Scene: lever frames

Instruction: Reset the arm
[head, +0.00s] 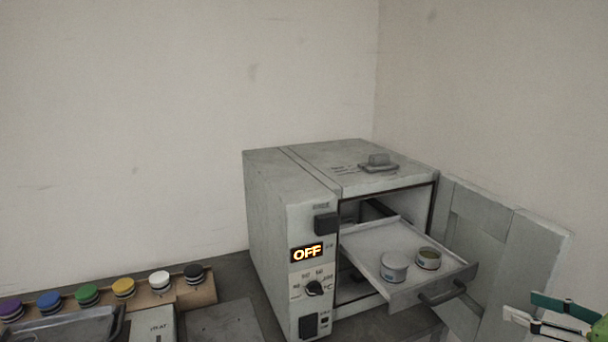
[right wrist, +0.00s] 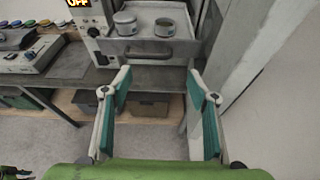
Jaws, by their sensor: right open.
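My right gripper (head: 552,318) is at the lower right edge of the head view, in front of the open oven door. In the right wrist view its two green-padded fingers (right wrist: 158,115) are spread apart with nothing between them. Beyond the fingertips are the pulled-out tray (right wrist: 150,52) and its handle, apart from the gripper. My left gripper does not show in the head view.
A grey oven (head: 265,210) stands on the bench with its display reading OFF. Its door (head: 505,250) is swung open to the right. Its tray (head: 365,240) is out with two small round containers (head: 394,266). Several coloured-cap jars (head: 87,294) stand at the left.

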